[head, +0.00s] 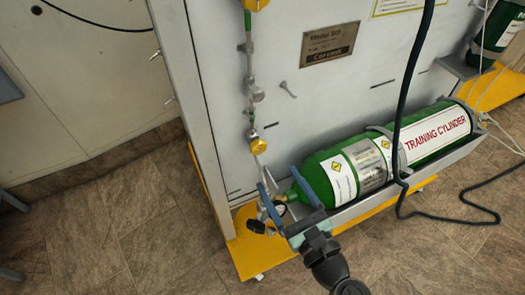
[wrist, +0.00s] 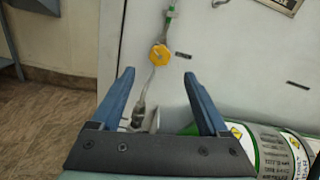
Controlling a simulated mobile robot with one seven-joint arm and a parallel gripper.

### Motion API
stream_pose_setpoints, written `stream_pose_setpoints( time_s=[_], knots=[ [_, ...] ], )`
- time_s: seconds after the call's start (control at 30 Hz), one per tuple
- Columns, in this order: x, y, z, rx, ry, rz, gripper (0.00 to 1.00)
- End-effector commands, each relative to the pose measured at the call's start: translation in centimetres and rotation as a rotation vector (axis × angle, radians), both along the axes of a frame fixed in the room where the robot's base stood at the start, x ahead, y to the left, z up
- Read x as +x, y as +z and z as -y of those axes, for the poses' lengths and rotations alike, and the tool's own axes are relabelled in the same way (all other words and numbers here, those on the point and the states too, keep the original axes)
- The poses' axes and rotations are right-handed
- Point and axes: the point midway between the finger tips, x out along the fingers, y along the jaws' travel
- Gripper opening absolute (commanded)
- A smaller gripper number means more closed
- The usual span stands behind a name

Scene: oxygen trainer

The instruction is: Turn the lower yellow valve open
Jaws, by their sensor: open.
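The lower yellow valve (head: 258,146) is a round yellow knob on a thin metal line running down the grey panel. In the wrist view the yellow valve (wrist: 160,53) shows just beyond and above the fingertips, between them in width. My gripper (head: 277,178) is open, with its blue fingers below the valve in the head view. In the wrist view my gripper (wrist: 158,74) has nothing between its fingertips except the line and panel behind. The fingers do not appear to touch the valve. The valve's turn position cannot be told.
Another yellow valve (head: 256,4) is higher on the same line. A green training cylinder (head: 435,135) lies in a grey cradle to the right. A pressure gauge (head: 280,209) is near the fingers. A dark hose (head: 408,90) hangs before the panel. Floor at left is mostly clear.

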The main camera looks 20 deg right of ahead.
Motion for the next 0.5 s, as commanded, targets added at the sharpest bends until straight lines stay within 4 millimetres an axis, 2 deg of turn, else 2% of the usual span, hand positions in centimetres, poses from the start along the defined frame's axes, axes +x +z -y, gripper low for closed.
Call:
stream_pose_setpoints(
  time_s=[0.03, 0.2, 0.33, 0.5],
  knots=[
    [1.3, 0.0, -0.1, -0.003, 0.004, 0.004, 0.78],
    [4.9, 0.0, -0.2, -0.004, 0.004, 0.004, 0.78],
    [7.1, 0.0, -0.3, -0.004, 0.001, 0.002, 0.78],
    [8.7, -0.1, -0.3, -0.003, 0.000, 0.000, 0.78]
  ],
)
